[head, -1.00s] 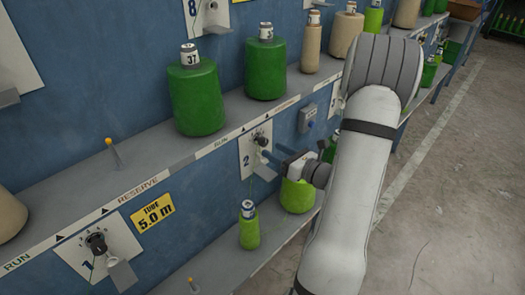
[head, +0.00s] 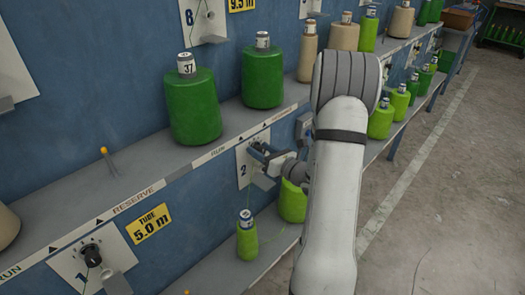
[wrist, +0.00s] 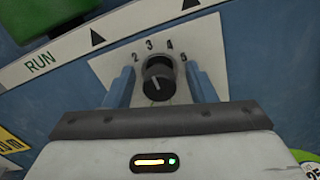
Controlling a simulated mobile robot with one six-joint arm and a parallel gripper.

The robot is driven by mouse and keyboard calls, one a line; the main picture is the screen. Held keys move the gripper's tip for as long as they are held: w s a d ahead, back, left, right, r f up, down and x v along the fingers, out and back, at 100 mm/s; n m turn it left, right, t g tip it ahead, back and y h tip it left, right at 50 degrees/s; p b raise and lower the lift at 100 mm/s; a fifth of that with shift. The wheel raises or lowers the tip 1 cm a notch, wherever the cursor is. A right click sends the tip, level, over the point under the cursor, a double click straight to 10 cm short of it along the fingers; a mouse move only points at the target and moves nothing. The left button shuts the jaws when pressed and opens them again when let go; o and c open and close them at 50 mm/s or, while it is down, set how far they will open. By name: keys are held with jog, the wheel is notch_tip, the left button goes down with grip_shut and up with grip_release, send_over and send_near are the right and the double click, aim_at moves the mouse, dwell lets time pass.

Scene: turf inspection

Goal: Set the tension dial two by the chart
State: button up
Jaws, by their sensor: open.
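Tension dial two is a black knob (wrist: 158,78) on a white plate (wrist: 205,50) with the numbers 2, 3, 4 and 5 visible around it. In the head view the plate marked 2 (head: 242,171) is on the blue wall, and its dial is mostly hidden by my gripper (head: 264,160). My gripper (wrist: 160,88) is open, its two blue fingers on either side of the knob, with gaps showing in the wrist view. A pale mark shows on the knob's face; its exact setting is hard to tell. No chart is recognisable.
Dial one (head: 91,255) is at lower left, beside the yellow "TUBE 5.0 m" sign (head: 149,228). A green bobbin (head: 247,240) stands on the lower shelf below plate two. Large green spools (head: 194,110) stand on the shelf above. The concrete floor at right is clear.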

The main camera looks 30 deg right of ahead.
jog(key=c, duration=0.9)
jog(key=shift+d, duration=0.1)
jog(key=shift+c, duration=0.4)
jog(key=shift+b, duration=0.35)
jog(key=n+b, duration=0.1)
jog(key=b, duration=0.1)
jog(key=n+b, duration=0.2)
jog(key=shift+f+n, duration=0.2)
jog(key=shift+n, duration=0.1)
jog(key=n+b, duration=0.2)
jog(key=b, duration=0.1)
jog(key=shift+a+n, duration=0.2)
jog(key=shift+n, duration=0.2)
jog(key=shift+r+n+b, duration=0.15)
jog(key=shift+n+b, duration=0.55)
jog(key=shift+b, duration=0.1)
